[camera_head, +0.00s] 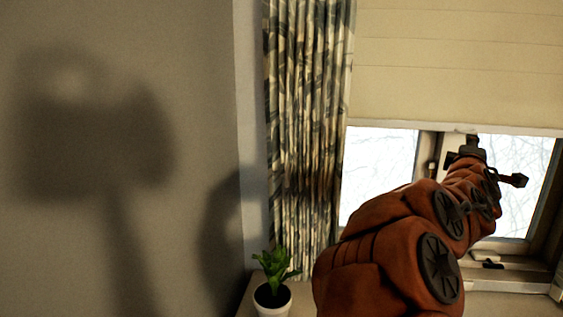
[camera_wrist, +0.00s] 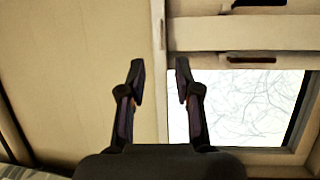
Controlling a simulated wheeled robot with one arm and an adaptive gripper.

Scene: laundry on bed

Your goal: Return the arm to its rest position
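My arm (camera_head: 400,245) is orange-brown with black joint discs. It reaches up and to the right in front of the window in the head view. My gripper (camera_wrist: 160,75) shows in the wrist view with its two dark fingers apart and nothing between them. In the head view the end of the arm is small and dark against the window, just below the lower edge of the blind. I cannot tell how far it is from the window.
A cream blind (camera_head: 455,65) covers the upper window (camera_head: 378,170). A patterned curtain (camera_head: 303,120) hangs to the left of the window. A potted plant (camera_head: 273,293) stands on the sill below it. A bare wall (camera_head: 120,240) with dark shadows fills the left.

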